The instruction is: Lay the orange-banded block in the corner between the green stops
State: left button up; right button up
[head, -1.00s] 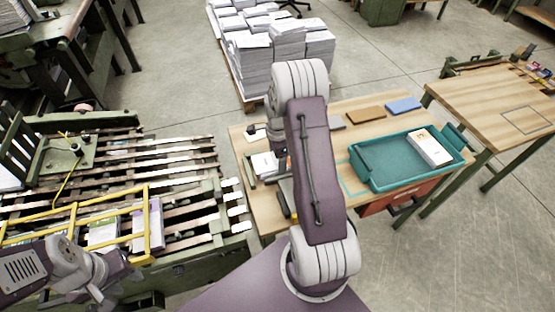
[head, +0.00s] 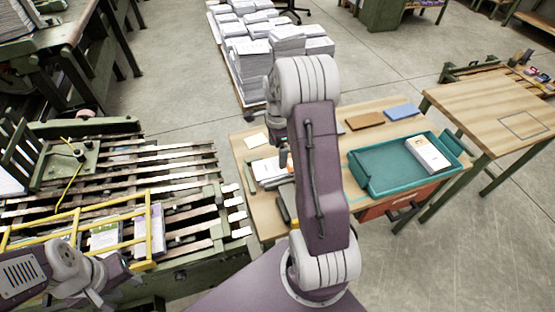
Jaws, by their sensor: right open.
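A white block or stack (head: 268,171) lies at the left of the near wooden table, beside a dark green stop strip (head: 249,176). A small orange patch shows at its right end, partly behind my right arm; I cannot tell whether this is the orange band. Any second green stop is not clear. My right gripper (head: 283,158) points down above the block's right end, mostly hidden by my arm; it is open, and no held thing shows. My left gripper (head: 128,278) is at the lower left, over the slatted bench, its jaws too unclear to read.
A teal tray (head: 372,184) on the table's right holds a white block (head: 428,154). A brown block (head: 365,120) and a blue block (head: 403,111) lie at the back edge. A pale pad (head: 256,140) lies at the back left. A yellow rack (head: 75,225) stands by my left arm.

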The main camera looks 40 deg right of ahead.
jog(key=s+a+r+n, duration=0.1)
jog(key=s+a+n, duration=0.5)
jog(key=a+n, duration=0.2)
jog(key=s+a+r+n+t, duration=0.1)
jog(key=s+a+r+n, duration=0.1)
jog(key=s+a+n, duration=0.5)
jog(key=a+n, duration=0.2)
jog(key=n, duration=0.4)
jog(key=shift+s+a, duration=0.15)
jog(key=shift+a, duration=0.1)
